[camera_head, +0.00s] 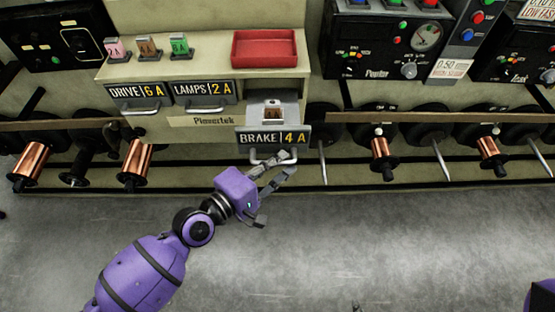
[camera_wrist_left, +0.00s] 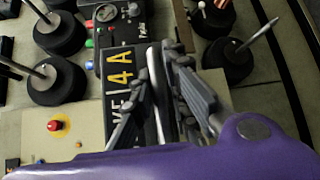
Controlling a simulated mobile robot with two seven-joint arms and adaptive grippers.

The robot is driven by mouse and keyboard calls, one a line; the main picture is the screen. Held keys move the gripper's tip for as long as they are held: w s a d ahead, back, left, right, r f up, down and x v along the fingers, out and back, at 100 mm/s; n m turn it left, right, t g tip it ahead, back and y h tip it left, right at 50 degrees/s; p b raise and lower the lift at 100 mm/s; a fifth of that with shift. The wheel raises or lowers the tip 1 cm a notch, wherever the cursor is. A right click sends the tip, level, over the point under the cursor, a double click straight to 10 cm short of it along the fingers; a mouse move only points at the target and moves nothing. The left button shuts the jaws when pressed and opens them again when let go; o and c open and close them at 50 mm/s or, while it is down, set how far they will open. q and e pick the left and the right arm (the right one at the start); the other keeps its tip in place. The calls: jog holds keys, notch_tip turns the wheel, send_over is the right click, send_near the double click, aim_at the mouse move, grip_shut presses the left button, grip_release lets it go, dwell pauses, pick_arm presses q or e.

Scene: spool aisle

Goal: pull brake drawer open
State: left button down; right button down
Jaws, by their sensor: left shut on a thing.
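The brake drawer's dark front (camera_head: 273,137), labelled BRAKE 4 A, stands out from the cabinet below the red tray. The metal bar handle (camera_head: 258,158) runs along the front's lower edge. My left gripper (camera_head: 279,164) is shut on this handle, its fingers partly covering the handle's right part. In the left wrist view the handle (camera_wrist_left: 155,92) lies between the two fingers, beside the BRAKE label (camera_wrist_left: 118,80). My right gripper is not seen.
The drive drawer (camera_head: 137,91) and lamps drawer (camera_head: 205,91) are at the left, flush with the cabinet. A red tray (camera_head: 265,48) and colored fuses (camera_head: 147,47) sit on top. Copper spools (camera_head: 380,152) and rods flank the drawer. The grey floor in front is clear.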

pick_arm(q)
jog(key=c, duration=1.8)
grip_release()
jog(key=shift+w+r, duration=0.1)
jog(key=shift+r, duration=0.3)
jog(key=shift+o, duration=0.2)
jog(key=shift+f, duration=0.15)
jog(key=shift+s+a, duration=0.15)
jog(key=shift+s, duration=0.1)
jog(key=v, duration=1.1)
jog(key=shift+s+a, duration=0.2)
